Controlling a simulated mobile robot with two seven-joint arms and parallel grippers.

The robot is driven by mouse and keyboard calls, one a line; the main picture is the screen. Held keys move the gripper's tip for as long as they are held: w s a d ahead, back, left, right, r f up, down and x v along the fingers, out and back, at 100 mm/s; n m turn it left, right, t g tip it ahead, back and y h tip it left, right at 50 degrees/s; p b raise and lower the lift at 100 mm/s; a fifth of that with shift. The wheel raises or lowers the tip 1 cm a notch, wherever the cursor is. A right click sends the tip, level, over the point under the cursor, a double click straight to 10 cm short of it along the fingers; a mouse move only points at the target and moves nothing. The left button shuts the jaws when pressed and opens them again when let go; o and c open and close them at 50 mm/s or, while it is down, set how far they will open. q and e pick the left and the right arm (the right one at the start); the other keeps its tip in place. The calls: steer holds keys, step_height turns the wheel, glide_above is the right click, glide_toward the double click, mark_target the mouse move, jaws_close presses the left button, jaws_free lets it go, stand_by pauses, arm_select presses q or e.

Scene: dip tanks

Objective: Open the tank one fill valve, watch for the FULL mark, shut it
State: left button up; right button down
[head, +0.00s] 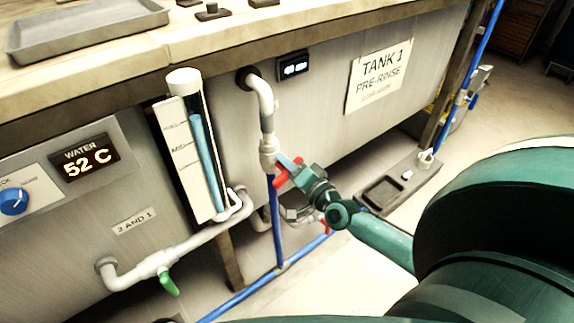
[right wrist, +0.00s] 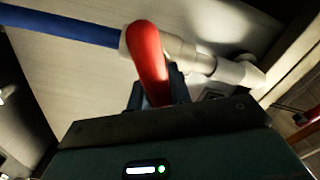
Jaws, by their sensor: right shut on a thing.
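The red-handled fill valve (head: 282,178) sits on the upright pipe at tank one, where white pipe meets blue. My right gripper (head: 293,172) is shut on its red lever. In the right wrist view the red lever (right wrist: 150,62) stands between the fingers and lies across the pipe. The sight gauge (head: 200,150) is a clear tube on a white scale. Its blue liquid column (head: 205,155) tops out close to the upper mark, which looks like FULL; the small print is blurred. The tank one sign (head: 379,76) is on the tank wall. My left gripper is not in view.
A white drain pipe with a green lever (head: 169,284) runs below the gauge. Another red lever (head: 326,226) is low behind my right gripper. A water display (head: 87,159) reads 52 C beside a blue knob (head: 13,201). A grey tray (head: 85,38) lies on the ledge.

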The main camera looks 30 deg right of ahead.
arm_select(q)
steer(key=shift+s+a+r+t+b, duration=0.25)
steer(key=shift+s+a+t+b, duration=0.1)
steer(key=shift+b, duration=0.55)
arm_select(e)
steer(key=m, duration=0.5)
steer(key=shift+d+f+m, duration=0.1)
steer(key=shift+f+m, duration=0.3)
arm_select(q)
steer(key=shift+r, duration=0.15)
arm_select(e)
steer(key=c, duration=1.3)
jaws_free()
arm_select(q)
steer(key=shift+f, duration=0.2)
arm_select(e)
steer(key=s, duration=0.8)
steer(key=s+d, duration=0.1)
steer(key=s, duration=0.4)
steer(key=shift+s, duration=0.1)
